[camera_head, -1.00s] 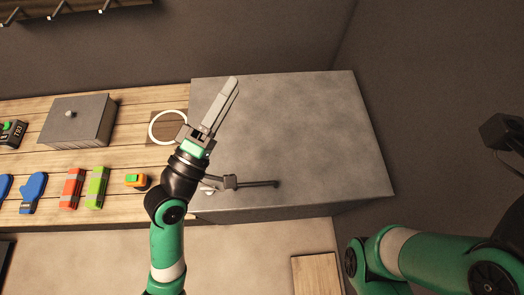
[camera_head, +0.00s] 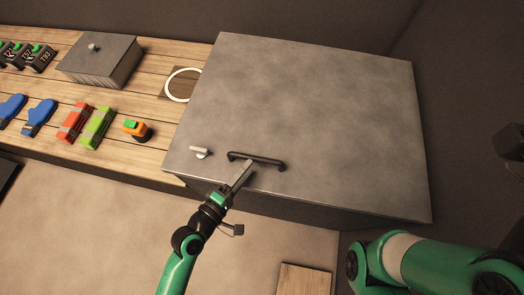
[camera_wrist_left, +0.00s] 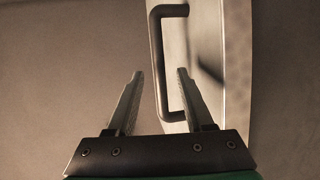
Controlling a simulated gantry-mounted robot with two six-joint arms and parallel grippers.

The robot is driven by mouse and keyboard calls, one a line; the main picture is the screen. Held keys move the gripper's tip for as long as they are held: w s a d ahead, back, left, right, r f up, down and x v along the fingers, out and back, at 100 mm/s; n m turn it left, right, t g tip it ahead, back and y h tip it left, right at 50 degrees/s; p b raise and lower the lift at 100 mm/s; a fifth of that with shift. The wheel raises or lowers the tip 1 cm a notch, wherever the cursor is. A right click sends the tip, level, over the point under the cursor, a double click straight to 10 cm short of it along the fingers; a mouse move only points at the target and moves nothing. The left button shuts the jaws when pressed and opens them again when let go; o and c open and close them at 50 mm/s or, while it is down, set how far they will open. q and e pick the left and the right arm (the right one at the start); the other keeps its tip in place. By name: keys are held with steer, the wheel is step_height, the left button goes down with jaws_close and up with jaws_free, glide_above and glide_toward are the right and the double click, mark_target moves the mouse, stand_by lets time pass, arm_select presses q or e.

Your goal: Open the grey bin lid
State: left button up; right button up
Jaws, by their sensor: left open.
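The grey bin lid (camera_head: 310,105) is a broad flat panel at the right end of the bench in the head view. A dark bar handle (camera_head: 258,159) stands near its front edge. I cannot tell whether the lid is raised at all. My left gripper (camera_head: 246,168) is at the handle, reaching in from the front. In the left wrist view, the open fingers of the gripper (camera_wrist_left: 160,72) appear on either side of the handle bar (camera_wrist_left: 159,65), with gaps. The right gripper is not clearly visible; only its green arm shows at lower right.
A small light knob (camera_head: 201,152) stands left of the handle. A white ring (camera_head: 169,85) lies on the wooden bench, partly hidden by the lid. A grey lidded box (camera_head: 110,70), red block (camera_head: 75,122), green block (camera_head: 98,128) and orange-green item (camera_head: 136,129) are farther left.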

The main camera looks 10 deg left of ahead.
mark_target(262, 152)
arm_select(q)
steer(key=b+x, duration=0.1)
steer(key=x, duration=0.7)
steer(key=shift+w+d, duration=0.15)
steer(key=shift+w, duration=0.15)
steer(key=shift+c, duration=0.3)
jaws_close()
stand_by(0.6)
